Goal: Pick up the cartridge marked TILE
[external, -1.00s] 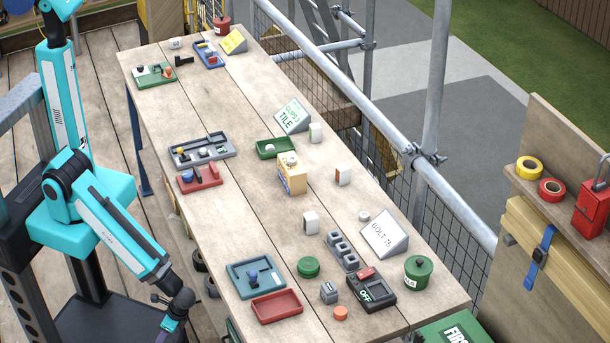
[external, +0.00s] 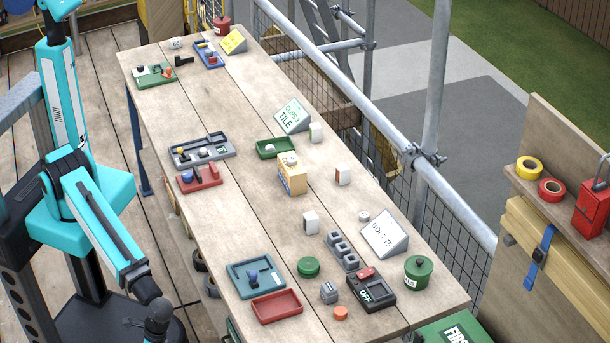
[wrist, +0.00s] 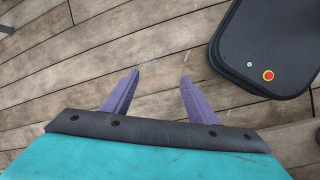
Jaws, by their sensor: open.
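My gripper (wrist: 159,76) shows in the wrist view with two purple fingers apart and nothing between them, above bare wooden decking. In the external view my arm hangs left of the workbench, its end low near the bottom edge, clear of everything on the bench. A sign reading TILE (external: 292,117) stands on the bench. Small pale blocks stand near it: a white one (external: 316,132), a white and orange-brown one (external: 342,175) and another white one (external: 311,222). No TILE marking is readable on any of them, so I cannot tell which is the cartridge.
The long bench (external: 240,110) also holds a yellow box (external: 291,175), a BOLT 75 sign (external: 385,233), a blue tray (external: 240,280), a red tray (external: 276,307), a black OFF device (external: 371,290) and a green pot (external: 418,270). Scaffold rails run along its far side.

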